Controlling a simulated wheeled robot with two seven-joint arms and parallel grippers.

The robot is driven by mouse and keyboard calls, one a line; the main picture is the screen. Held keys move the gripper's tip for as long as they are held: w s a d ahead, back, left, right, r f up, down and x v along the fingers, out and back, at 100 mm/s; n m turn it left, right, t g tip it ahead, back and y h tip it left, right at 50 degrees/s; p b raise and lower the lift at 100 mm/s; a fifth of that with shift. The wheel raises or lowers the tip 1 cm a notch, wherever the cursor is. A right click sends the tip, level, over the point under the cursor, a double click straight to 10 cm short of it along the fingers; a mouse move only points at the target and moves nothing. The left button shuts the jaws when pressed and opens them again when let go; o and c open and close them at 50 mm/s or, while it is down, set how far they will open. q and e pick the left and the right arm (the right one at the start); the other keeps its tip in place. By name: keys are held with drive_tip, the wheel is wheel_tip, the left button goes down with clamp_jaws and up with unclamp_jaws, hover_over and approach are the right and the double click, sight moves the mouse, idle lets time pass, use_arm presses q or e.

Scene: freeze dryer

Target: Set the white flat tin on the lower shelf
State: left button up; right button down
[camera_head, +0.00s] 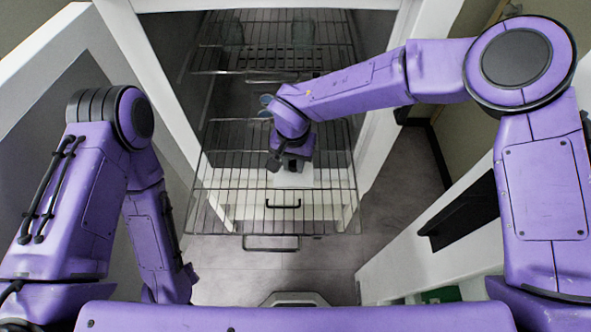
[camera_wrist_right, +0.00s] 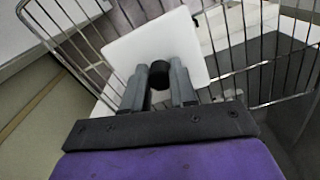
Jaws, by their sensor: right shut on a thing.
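The white flat tin (camera_head: 293,179) is a square plate-like thing with a dark round knob, also in the right wrist view (camera_wrist_right: 138,50). My right gripper (camera_head: 291,160) is shut on this knob, one finger on each side, in the right wrist view (camera_wrist_right: 160,80). The tin is over the lower shelf (camera_head: 222,189), a wire rack pulled out towards me, seen behind the tin in the right wrist view (camera_wrist_right: 238,60). I cannot tell whether the tin touches the wires. My left arm is at the left; its gripper is out of view.
An upper wire shelf (camera_head: 270,72) is further back in the dark cabinet, with glass jars (camera_head: 303,30) at its rear. Blue-topped round things (camera_head: 266,100) are behind my right wrist. White cabinet walls flank the opening. The rack has bare wires left and right of the tin.

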sight(295, 162)
drive_tip(key=f+b, duration=0.2)
drive_tip(key=f, duration=0.1)
drive_tip(key=f+b, duration=0.1)
drive_tip(key=b, duration=0.1)
drive_tip(key=shift+w+d+f, duration=0.15)
drive_tip(key=shift+w+d, duration=0.15)
drive_tip(key=shift+w, duration=0.05)
drive_tip(key=shift+r, duration=0.2)
drive_tip(key=c, duration=0.9)
unclamp_jaws()
drive_tip(key=shift+f, duration=0.15)
wheel_tip(295, 162, up, 6)
drive_tip(key=p, duration=0.6)
drive_tip(key=shift+a, duration=0.1)
drive_tip(key=shift+r, duration=0.95)
drive_tip(key=shift+f, duration=0.1)
